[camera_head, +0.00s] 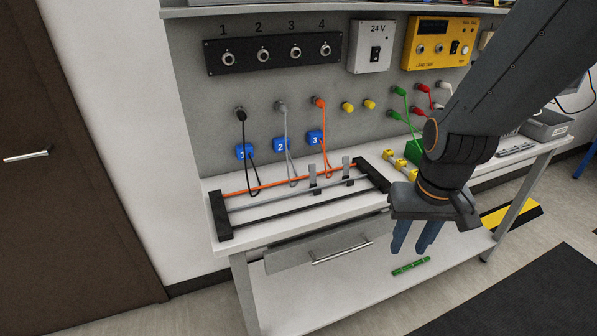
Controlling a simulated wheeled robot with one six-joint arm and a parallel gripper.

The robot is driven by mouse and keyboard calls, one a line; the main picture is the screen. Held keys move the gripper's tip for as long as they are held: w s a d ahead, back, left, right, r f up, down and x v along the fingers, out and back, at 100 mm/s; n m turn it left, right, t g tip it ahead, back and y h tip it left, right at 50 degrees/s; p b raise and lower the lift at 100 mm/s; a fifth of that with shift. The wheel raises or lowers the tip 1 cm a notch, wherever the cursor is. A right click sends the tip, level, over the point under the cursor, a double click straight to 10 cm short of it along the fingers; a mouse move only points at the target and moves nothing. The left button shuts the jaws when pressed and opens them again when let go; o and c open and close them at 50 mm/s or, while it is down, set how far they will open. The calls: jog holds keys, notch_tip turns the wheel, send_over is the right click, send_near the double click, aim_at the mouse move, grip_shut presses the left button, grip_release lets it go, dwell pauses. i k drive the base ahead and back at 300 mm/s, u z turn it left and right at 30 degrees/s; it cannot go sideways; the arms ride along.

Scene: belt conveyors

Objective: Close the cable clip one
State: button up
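Two grey cable clips, one on the left (313,180) and one on the right (346,172), stand on a black-ended cable rack (224,217) on the bench. Their upright parts rise above the cables, so both look open. I see no number on them and cannot tell which is clip one. An orange cable (262,186) and grey and black strands run along the rack. My gripper (415,238) hangs in front of the bench's front edge, to the right of the rack. Its blue fingers point down with a gap between them, and nothing is held.
Blue tags numbered 1 (244,151), 2 (281,145) and 3 (315,138) hang on cables at the grey back panel. Yellow parts (400,165) and a green block (413,151) sit right of the rack. A drawer handle (342,253) juts out below the bench top.

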aim_at(312, 167)
jog(key=u, duration=0.85)
jog(key=k, duration=1.1)
jog(key=u, duration=1.35)
jog(key=i, duration=1.2)
jog(key=z, duration=1.1)
jog(key=i, duration=0.75)
jog(key=z, duration=0.9)
